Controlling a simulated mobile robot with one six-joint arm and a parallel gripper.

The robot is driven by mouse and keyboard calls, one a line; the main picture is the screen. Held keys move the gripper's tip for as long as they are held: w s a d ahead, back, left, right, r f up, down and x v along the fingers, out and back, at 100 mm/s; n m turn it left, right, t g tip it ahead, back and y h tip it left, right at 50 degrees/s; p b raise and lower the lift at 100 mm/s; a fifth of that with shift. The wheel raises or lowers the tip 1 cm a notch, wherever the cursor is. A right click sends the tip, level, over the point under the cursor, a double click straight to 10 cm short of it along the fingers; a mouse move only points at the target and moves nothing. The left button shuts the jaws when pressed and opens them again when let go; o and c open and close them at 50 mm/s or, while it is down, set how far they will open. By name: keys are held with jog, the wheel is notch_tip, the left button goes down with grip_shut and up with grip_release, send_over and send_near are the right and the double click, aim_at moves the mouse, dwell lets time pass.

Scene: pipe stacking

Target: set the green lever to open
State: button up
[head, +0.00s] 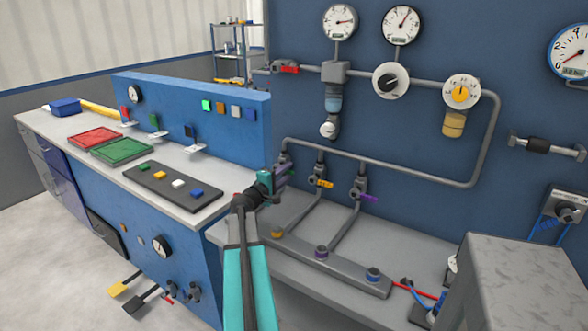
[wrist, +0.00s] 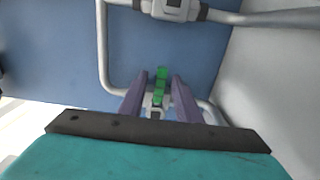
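The green lever (wrist: 161,86) shows in the wrist view on a grey valve in the pipework. It lies between the two purple fingers of my gripper (wrist: 160,79), with a narrow gap visible on each side. My gripper is open around it. In the head view my gripper (head: 283,173) is at the leftmost valve of the row, in front of the blue wall. There the gripper and fingers mostly hide the green lever, so I cannot read its setting.
Valves with a yellow lever (head: 324,184) and a purple lever (head: 369,198) stand close to the right. A grey pipe (head: 390,167) runs above them. The blue console panel (head: 180,100) is left of my gripper. A grey box (head: 515,280) stands at right.

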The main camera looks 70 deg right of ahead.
jog(key=shift+p+x, duration=0.45)
jog(key=shift+x, duration=2)
jog(key=shift+c, duration=0.3)
grip_shut()
jog(key=shift+s+a+f, duration=0.1)
jog(key=shift+f, duration=0.05)
jog(key=shift+w, duration=0.2)
